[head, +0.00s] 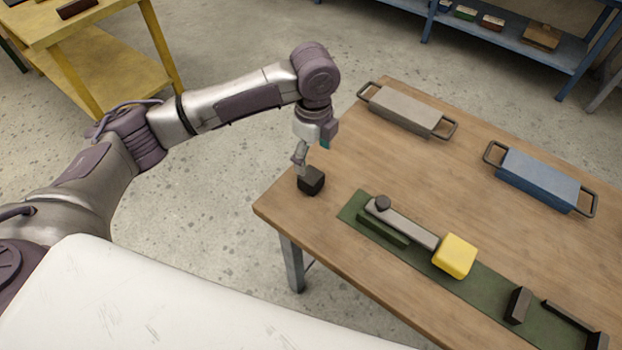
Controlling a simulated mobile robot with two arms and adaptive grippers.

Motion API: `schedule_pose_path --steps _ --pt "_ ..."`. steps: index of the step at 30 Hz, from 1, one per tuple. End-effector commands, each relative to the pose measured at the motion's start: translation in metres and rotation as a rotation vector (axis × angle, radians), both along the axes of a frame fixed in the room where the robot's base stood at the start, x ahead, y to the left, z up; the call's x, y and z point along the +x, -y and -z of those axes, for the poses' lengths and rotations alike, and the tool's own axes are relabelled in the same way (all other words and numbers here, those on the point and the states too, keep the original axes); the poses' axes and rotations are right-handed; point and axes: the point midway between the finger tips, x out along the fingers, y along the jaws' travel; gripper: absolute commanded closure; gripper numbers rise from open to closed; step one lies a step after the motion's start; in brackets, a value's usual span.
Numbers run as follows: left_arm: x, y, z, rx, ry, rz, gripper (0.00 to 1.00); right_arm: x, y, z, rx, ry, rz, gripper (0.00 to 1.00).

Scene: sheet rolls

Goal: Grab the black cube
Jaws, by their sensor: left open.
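The black cube (312,182) sits on the wooden table (460,170) near its left corner. My left gripper (303,168) points down from above at the cube's upper left side. It is open, and one finger shows close beside the cube. I cannot tell whether the finger touches the cube. The other finger is not clearly seen. My right gripper is not in view.
On the table lie a green mat (483,292) with a yellow block (454,256) and a grey bar (408,223), a grey handled block (405,110) and a blue handled block (538,180). A yellow table (95,62) and blue shelf (490,37) stand behind.

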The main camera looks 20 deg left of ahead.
Motion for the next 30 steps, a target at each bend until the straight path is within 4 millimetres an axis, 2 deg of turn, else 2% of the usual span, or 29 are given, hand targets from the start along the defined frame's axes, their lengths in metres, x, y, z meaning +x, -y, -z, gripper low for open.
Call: schedule_pose_path --steps 4,13,21,30 --pt "0.0 0.0 0.028 0.001 -0.002 0.0 0.19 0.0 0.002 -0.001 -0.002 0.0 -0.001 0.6" --pt "0.002 -0.002 0.052 0.0 0.0 -0.001 0.19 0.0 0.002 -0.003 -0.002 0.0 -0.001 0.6" --pt "0.007 -0.007 0.09 0.0 0.001 0.0 0.19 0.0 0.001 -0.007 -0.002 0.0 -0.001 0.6" --pt "0.007 -0.007 0.096 -0.001 0.003 0.001 0.19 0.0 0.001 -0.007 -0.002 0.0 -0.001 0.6"
